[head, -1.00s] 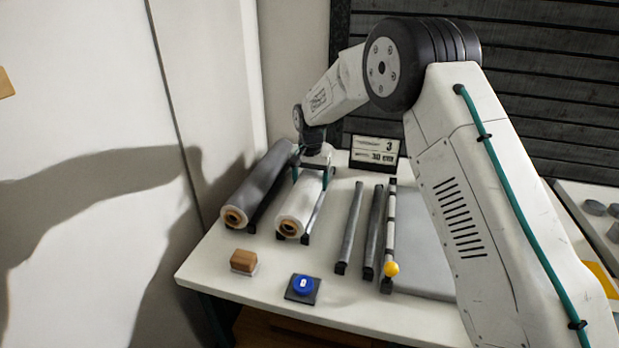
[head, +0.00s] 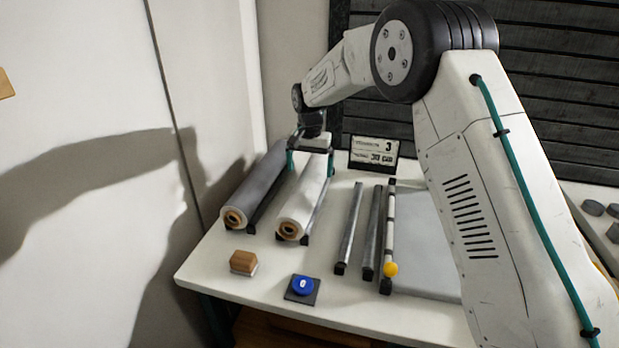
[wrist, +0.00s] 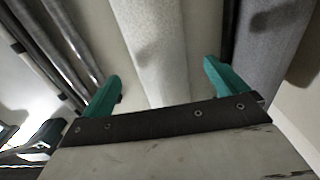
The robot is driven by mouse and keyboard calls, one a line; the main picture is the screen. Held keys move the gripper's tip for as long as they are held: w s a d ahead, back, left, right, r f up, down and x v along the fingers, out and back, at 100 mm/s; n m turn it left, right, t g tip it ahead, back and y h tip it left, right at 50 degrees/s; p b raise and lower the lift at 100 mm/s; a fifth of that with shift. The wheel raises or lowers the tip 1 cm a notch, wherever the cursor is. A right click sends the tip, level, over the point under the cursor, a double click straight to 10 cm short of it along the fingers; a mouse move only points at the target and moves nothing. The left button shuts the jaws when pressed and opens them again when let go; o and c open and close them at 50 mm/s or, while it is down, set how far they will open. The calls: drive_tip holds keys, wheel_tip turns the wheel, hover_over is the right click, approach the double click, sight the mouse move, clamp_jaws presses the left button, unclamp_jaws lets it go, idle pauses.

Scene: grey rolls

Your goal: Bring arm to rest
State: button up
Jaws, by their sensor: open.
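My gripper (head: 310,163) is open, with its two teal fingers set wide apart. In the head view it hangs over the back part of the white roll (head: 300,208). In the wrist view the fingers (wrist: 161,80) stand apart with nothing held between them, and the white roll (wrist: 160,45) lies beyond. My arm reaches over the table from the right, bent at the elbow. Whether the fingers touch the roll cannot be told.
A grey roll (head: 254,190) lies left of the white one. Thin bars (head: 350,230) and a yellow-knobbed rod (head: 390,225) lie to the right. A wooden block (head: 243,261), a blue button (head: 303,286) and a sign (head: 374,152) stand on the table (head: 215,268). A wall is close at left.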

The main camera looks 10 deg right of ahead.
drive_tip(key=shift+r, duration=1.1)
drive_tip(key=shift+r, duration=0.1)
drive_tip(key=s+d+r+n, duration=0.1)
drive_tip(key=s+d+r, duration=0.4)
drive_tip(key=s+r, duration=0.5)
drive_tip(key=s+d+r+n, duration=0.1)
drive_tip(key=s+d+r, duration=0.55)
drive_tip(key=s, duration=0.55)
drive_tip(key=s+d+f+n, duration=0.1)
drive_tip(key=s+d, duration=0.1)
drive_tip(key=s, duration=1.2)
drive_tip(key=s+d+f+n+t, duration=0.1)
drive_tip(key=s+d, duration=0.2)
drive_tip(key=s, duration=1.1)
drive_tip(key=shift+s+f+n, duration=0.3)
drive_tip(key=shift+f, duration=0.05)
